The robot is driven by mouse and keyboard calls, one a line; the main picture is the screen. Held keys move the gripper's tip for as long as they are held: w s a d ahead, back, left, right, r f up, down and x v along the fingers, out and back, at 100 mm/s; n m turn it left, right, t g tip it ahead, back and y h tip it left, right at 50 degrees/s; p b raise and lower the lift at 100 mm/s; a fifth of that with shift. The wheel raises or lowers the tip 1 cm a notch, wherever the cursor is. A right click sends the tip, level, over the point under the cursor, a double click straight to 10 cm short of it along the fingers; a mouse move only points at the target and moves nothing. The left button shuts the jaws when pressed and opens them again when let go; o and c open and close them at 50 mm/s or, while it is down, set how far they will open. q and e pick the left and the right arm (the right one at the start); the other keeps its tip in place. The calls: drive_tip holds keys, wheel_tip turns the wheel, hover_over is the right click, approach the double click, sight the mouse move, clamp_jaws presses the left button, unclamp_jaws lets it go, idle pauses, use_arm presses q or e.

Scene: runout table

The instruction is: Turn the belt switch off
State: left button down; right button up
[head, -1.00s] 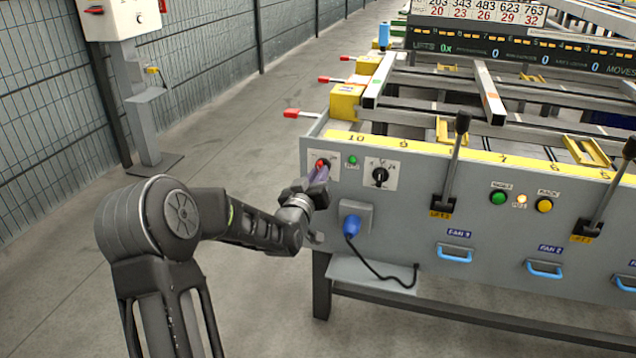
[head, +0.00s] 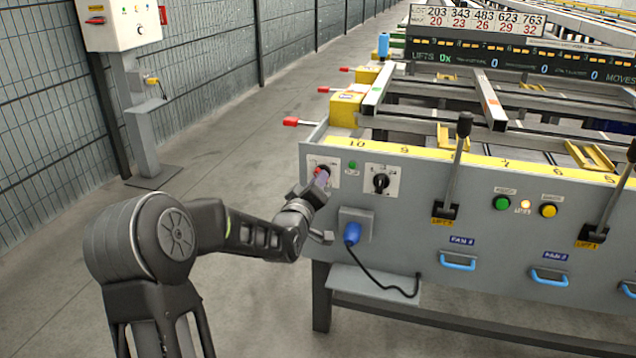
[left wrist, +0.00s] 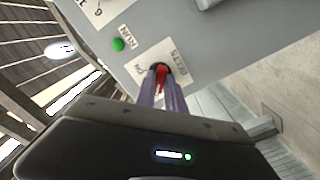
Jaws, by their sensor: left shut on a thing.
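The belt switch (head: 323,169) is a red-handled rotary knob on a white plate at the left end of the grey table's front panel. In the left wrist view the red handle (left wrist: 161,77) sits between my finger tips, over a plate marked BELTS. My left gripper (head: 320,178) is shut on this handle. In the left wrist view the two purplish fingers (left wrist: 161,88) reach up to the knob from below. The fingers and wrist partly cover the switch in the head view. My right gripper is not in view.
A green lamp (head: 352,166) and a black rotary switch (head: 381,182) sit to the right of the belt switch. Below are a blue plug (head: 352,233) and its black cable. Levers stand further right. Open floor lies to the left.

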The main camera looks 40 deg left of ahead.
use_arm(q)
drive_tip(key=c, duration=1.4)
unclamp_jaws()
drive_tip(key=shift+c, duration=0.2)
drive_tip(key=p+v, duration=0.1)
drive_tip(key=v, duration=0.6)
drive_tip(key=shift+s, duration=0.4)
drive_tip(key=shift+d, duration=0.1)
